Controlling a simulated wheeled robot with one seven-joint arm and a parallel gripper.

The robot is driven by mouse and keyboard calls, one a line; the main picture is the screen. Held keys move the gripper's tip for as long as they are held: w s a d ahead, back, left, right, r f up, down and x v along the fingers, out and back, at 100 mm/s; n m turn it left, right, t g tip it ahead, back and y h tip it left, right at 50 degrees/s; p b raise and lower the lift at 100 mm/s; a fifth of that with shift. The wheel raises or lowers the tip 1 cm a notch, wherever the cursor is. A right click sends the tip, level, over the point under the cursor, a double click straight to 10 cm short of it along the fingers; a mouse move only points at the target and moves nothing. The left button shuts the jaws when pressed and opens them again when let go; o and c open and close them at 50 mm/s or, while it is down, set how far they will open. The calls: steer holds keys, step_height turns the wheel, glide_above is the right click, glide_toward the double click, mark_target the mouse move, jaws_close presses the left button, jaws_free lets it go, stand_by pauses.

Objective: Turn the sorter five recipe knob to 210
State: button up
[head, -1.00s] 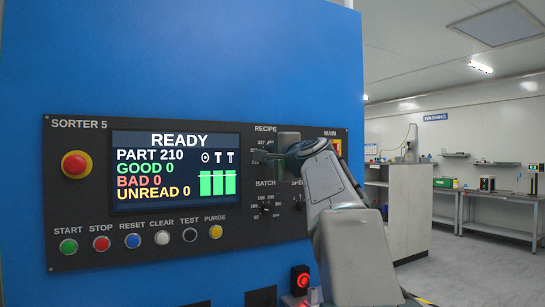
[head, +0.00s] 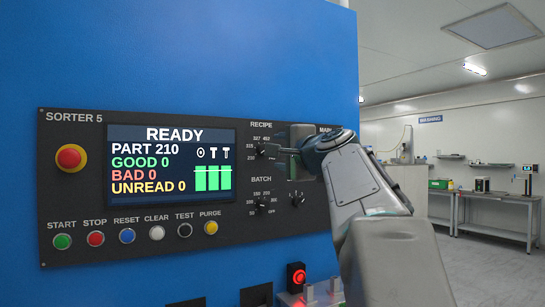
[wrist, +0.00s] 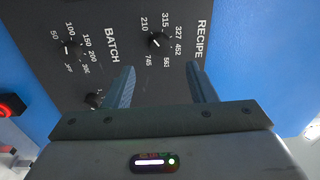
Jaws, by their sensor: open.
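The recipe knob (head: 262,149) is a small black dial on the dark Sorter 5 panel (head: 75,215), under the word RECIPE, with numbers around it. It also shows in the wrist view (wrist: 157,41), with 210 printed close by; I cannot surely read its pointer. The sorter screen (head: 170,164) reads READY and PART 210. My gripper (wrist: 162,70) is open and empty, its two fingers pointing at the panel, apart from the knob, which shows beyond the gap between them. In the head view my wrist hides part of the panel right of the knob.
The batch knob (head: 262,203) sits below the recipe knob. Another dark knob (head: 297,199) is to its right. A red emergency stop (head: 71,158) and a row of coloured buttons are at the left. A red-lit button box (head: 296,277) juts out below the panel.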

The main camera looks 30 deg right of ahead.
steer(key=s, duration=0.6)
steer(key=shift+f, duration=0.15)
steer(key=s+a+f+n+g+y+p, duration=0.15)
steer(key=a+f+n+g+p, duration=0.25)
steer(key=a+f, duration=0.5)
steer(key=s+a+f+n+g+y+p, duration=0.1)
steer(key=s+a+f+n+g+p, duration=0.3)
steer(key=f, duration=0.9)
steer(key=s+a+f+n+g+h+p, duration=0.2)
steer(key=s+a+f+n+g+p, duration=0.2)
steer(key=s+f, duration=1)
step_height(320, 180, down, 3)
steer(key=a+n+g, duration=0.1)
steer(key=n+g, duration=0.2)
steer(key=n, duration=0.2)
steer(key=shift+r+g, duration=0.15)
steer(key=shift+g, duration=0.25)
steer(key=shift+h, duration=0.25)
